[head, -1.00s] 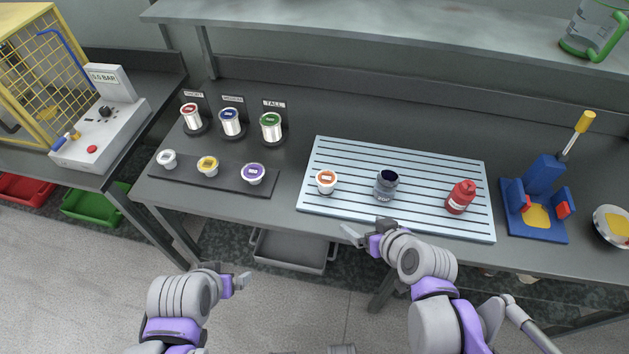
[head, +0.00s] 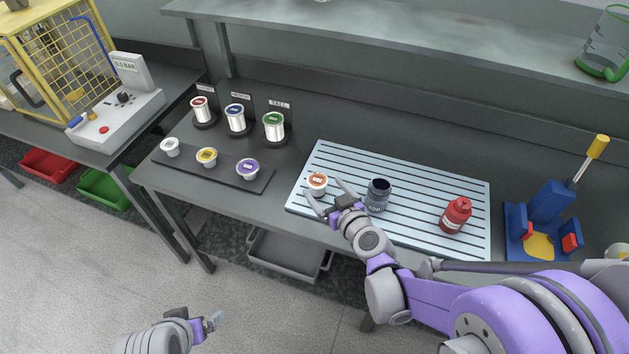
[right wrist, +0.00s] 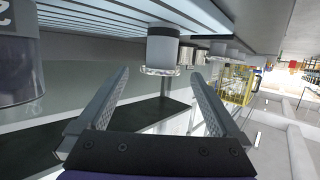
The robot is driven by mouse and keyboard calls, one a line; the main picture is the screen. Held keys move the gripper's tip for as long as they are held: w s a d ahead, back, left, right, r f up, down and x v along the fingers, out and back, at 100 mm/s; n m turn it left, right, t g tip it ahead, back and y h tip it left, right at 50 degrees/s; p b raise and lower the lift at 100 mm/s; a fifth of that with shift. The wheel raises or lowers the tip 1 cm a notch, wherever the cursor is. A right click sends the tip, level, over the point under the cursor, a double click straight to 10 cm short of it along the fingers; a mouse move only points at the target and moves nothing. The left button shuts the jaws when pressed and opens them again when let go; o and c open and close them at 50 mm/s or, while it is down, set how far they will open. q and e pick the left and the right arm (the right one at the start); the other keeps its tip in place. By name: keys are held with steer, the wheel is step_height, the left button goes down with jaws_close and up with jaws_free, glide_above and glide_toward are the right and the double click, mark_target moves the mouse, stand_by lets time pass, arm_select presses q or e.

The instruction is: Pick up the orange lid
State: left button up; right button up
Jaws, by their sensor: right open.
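The orange lid (head: 317,180) sits at the left end of the pale striped tray (head: 410,170). My right gripper (head: 328,197) is open and empty, close to the lid on its near right side. In the right wrist view, which looks upside down, the lid (right wrist: 163,48) is a pale short cylinder with a clear rim. It lies ahead of the spread fingers, apart from them, roughly in line with the gap. My left gripper (head: 212,321) is low in the head view, away from the table; its jaw opening is unclear.
A dark jar (head: 378,195) stands close right of my right gripper. A red bottle (head: 456,215) stands farther right on the tray. White, yellow and purple lids (head: 247,168) sit on a dark strip at left, with cans (head: 274,127) behind. A blue press (head: 545,200) stands at right.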

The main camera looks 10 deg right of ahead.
mark_target(315, 177)
steer(key=x, duration=0.8)
steer(key=shift+r, duration=0.3)
steer(key=c, duration=1.3)
